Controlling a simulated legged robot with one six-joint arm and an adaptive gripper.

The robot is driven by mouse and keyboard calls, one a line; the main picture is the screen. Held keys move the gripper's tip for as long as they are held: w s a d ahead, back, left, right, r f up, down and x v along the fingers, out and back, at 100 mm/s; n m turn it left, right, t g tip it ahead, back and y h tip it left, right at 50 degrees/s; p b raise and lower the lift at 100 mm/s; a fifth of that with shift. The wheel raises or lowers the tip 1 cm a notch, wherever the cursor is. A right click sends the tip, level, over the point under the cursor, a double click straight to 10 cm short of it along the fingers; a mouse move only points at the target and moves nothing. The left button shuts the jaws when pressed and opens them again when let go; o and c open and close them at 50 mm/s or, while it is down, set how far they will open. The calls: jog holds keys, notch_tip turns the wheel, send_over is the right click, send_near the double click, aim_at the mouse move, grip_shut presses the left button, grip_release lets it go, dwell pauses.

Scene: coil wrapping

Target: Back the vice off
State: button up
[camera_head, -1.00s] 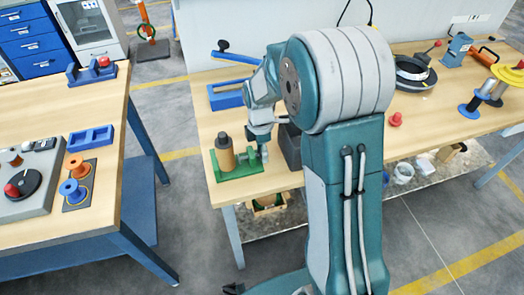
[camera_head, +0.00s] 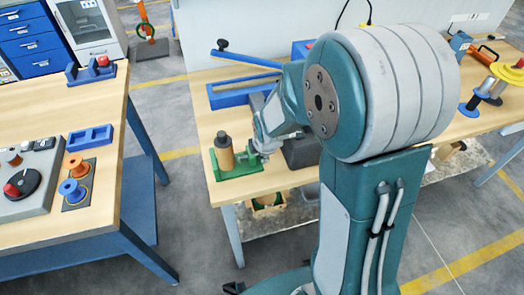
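The green vice (camera_head: 236,168) sits near the front left corner of the right-hand workbench. A tan cylinder with a dark top (camera_head: 225,152) stands upright in it. My gripper (camera_head: 264,152) is at the right end of the vice, by its screw side. The gripper is small in view and its fingers blend with the vice's end, so I cannot tell whether they are closed on the handle. My arm hides much of the bench to the right.
A dark block (camera_head: 301,150) stands close to the right of my gripper. A blue lever tool (camera_head: 243,92) lies behind. The left bench (camera_head: 85,215) holds a control box (camera_head: 30,190) and orange and blue spools. A floor gap separates the benches.

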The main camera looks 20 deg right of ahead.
dwell(0.3)
jog(key=o, duration=1.2)
jog(key=shift+c, duration=0.2)
jog(key=v, duration=1.2)
jog(key=shift+a+f, duration=0.1)
